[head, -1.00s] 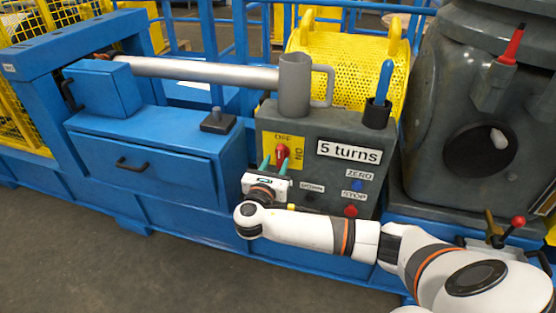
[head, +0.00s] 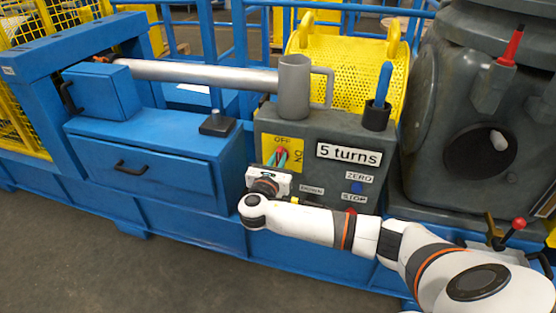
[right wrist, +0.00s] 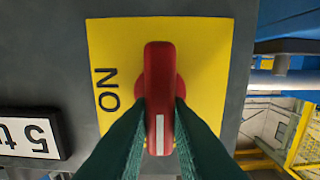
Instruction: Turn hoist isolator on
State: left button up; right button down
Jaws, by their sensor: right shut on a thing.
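The hoist isolator is a red knob on a yellow plate (head: 269,148) marked OFF at the top and ON at the right, on a grey control box. In the right wrist view the red knob (right wrist: 159,75) stands upright in the picture, with a white stripe on its lower end and ON to its left. My right gripper (head: 279,158) is at the plate, its green fingers shut on the two sides of the knob; they also show in the right wrist view (right wrist: 159,112). The fingers hide the plate's lower part there. My left gripper is not in view.
The grey box (head: 330,140) carries a "5 turns" sign (head: 349,154), a blue ZERO button (head: 357,187) and DOWN and STOP labels. A grey mug-like holder (head: 294,88) and a blue-handled tool (head: 382,85) stand on top. A blue cabinet (head: 150,160) is at the left.

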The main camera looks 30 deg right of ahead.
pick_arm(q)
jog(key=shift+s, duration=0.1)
pick_arm(e)
jog(key=shift+m, duration=0.4)
jog(key=shift+s+m+p, duration=0.1)
jog(key=shift+m+p, duration=0.35)
jog(key=shift+m, duration=0.15)
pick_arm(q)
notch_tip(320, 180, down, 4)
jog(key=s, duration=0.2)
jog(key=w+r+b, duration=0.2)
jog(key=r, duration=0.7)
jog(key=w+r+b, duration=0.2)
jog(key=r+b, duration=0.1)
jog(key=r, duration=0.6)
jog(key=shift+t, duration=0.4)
pick_arm(e)
jog(key=shift+s+d+f+m, duration=0.1)
jog(key=shift+f+m, duration=0.1)
jog(key=shift+m, duration=2.45)
jog(key=shift+s+d+f+m, duration=0.15)
jog(key=shift+f+m, duration=0.1)
jog(key=shift+m, duration=2.45)
jog(key=shift+s+d+f+m, duration=0.1)
jog(key=shift+f+m, duration=0.1)
jog(key=shift+m, duration=2.45)
